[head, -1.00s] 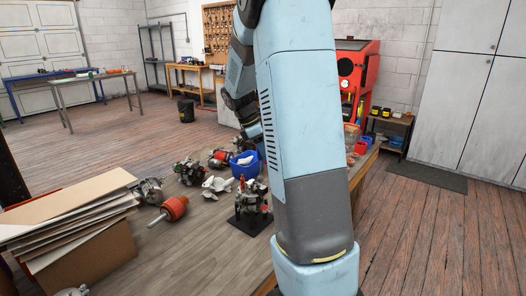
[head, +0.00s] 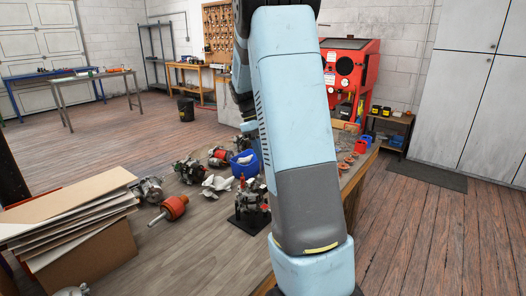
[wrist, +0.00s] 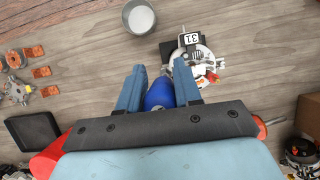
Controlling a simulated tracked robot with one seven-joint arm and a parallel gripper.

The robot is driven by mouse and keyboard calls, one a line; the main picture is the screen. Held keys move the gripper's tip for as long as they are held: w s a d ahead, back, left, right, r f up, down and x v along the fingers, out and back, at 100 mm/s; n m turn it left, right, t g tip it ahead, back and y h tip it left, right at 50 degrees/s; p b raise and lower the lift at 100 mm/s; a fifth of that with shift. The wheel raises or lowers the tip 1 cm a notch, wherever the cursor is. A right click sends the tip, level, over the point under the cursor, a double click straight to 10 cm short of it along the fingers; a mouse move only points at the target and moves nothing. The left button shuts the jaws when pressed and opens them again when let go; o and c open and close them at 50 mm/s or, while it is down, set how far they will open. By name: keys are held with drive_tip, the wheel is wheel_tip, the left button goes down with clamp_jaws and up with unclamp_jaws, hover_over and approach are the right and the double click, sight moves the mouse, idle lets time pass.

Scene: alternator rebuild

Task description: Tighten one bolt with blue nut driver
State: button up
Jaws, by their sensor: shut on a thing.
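In the wrist view my gripper (wrist: 158,78) is shut on the blue nut driver (wrist: 160,96), whose rounded blue handle shows between the two light-blue fingers. The driver's tip is hidden or too small to make out. Ahead of the fingers, a metal alternator part (wrist: 205,58) with a white "31" tag sits by a dark plate, apart from the fingertips. In the head view my arm hides the gripper and driver. An alternator assembly (head: 251,198) stands on a black base on the bench there. Single bolts are too small to tell.
A grey cup (wrist: 139,17) stands beyond the fingers in the wrist view. Orange pieces (wrist: 42,72) and a black tray (wrist: 33,137) lie left. In the head view a blue bin (head: 243,163), a red rotor (head: 172,208) and stacked cardboard (head: 70,215) are around the bench.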

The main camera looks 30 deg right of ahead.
drive_tip(key=shift+m+y, duration=0.3)
drive_tip(key=shift+m, duration=0.7)
drive_tip(key=m, duration=0.1)
drive_tip(key=m+y, duration=0.1)
drive_tip(key=m, duration=0.1)
drive_tip(key=shift+a+m+y, duration=0.25)
drive_tip(key=shift+m+y, duration=0.05)
drive_tip(key=m, duration=0.2)
drive_tip(key=m+y, duration=0.1)
drive_tip(key=shift+a+m, duration=0.25)
drive_tip(key=shift+m, duration=0.05)
drive_tip(key=shift+m+t+y, duration=0.3)
drive_tip(key=shift+m+y, duration=0.2)
drive_tip(key=shift+m, duration=0.4)
drive_tip(key=m, duration=0.1)
drive_tip(key=m+t, duration=0.1)
drive_tip(key=m, duration=0.1)
drive_tip(key=m+y, duration=0.1)
drive_tip(key=m, duration=0.1)
drive_tip(key=shift+w+a+t, duration=0.25)
drive_tip(key=shift+w+t, duration=0.05)
drive_tip(key=shift+m, duration=0.3)
